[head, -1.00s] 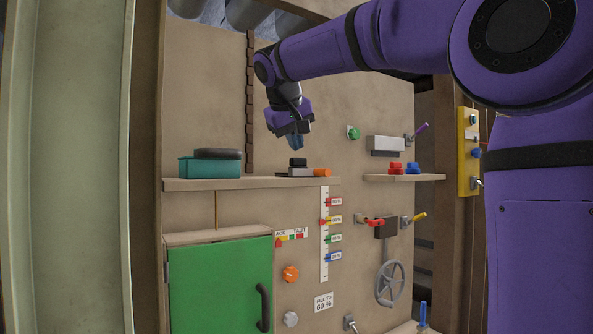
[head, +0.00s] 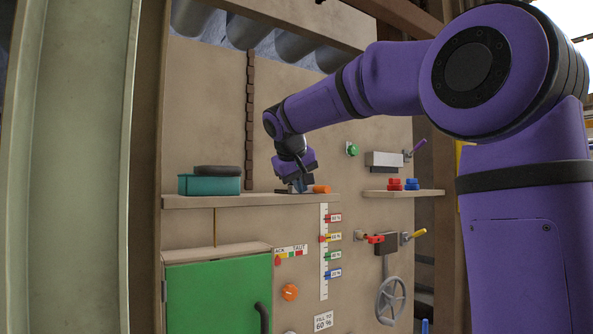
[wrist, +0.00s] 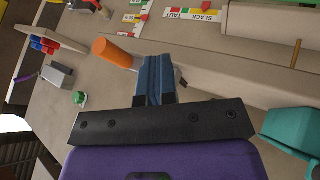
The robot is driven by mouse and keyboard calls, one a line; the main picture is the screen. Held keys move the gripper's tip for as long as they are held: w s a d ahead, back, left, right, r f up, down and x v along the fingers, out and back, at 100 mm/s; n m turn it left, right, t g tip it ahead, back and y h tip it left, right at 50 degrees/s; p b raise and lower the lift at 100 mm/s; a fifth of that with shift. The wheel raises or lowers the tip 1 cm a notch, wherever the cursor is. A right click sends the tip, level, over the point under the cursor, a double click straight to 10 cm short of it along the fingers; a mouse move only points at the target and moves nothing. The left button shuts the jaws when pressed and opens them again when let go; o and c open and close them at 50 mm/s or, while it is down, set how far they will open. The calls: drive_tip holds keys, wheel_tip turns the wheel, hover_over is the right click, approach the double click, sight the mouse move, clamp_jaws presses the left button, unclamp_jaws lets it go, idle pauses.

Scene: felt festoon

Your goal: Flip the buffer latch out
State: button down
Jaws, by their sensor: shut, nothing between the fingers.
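A small device with an orange cylindrical handle (head: 321,189) sits on the long wooden shelf (head: 250,201). I take it for the buffer latch, but no label on it shows. The orange handle also shows in the wrist view (wrist: 112,53), just left of my fingers. My gripper (head: 300,187) is low over the shelf, pointing down, with its blue fingers (wrist: 155,78) shut and empty. It hides most of the device's grey and black body. I cannot tell whether the fingers touch it.
A teal box (head: 208,185) with a dark ring (head: 217,170) on it stands left on the shelf. Right of my gripper are a green knob (head: 352,149), a grey box (head: 383,159) with a purple lever (head: 418,146), and a small shelf (head: 403,193) with red and blue pieces.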

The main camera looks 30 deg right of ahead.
sight(310, 187)
drive_tip(key=d, duration=0.2)
drive_tip(key=d+f, duration=0.1)
drive_tip(key=shift+w+d, duration=0.2)
drive_tip(key=shift+w, duration=0.15)
drive_tip(key=shift+w+d+r, duration=0.1)
drive_tip(key=shift+d+r, duration=0.1)
drive_tip(key=shift+d, duration=0.5)
drive_tip(key=shift+w+d, duration=0.1)
drive_tip(key=shift+d, duration=2.7)
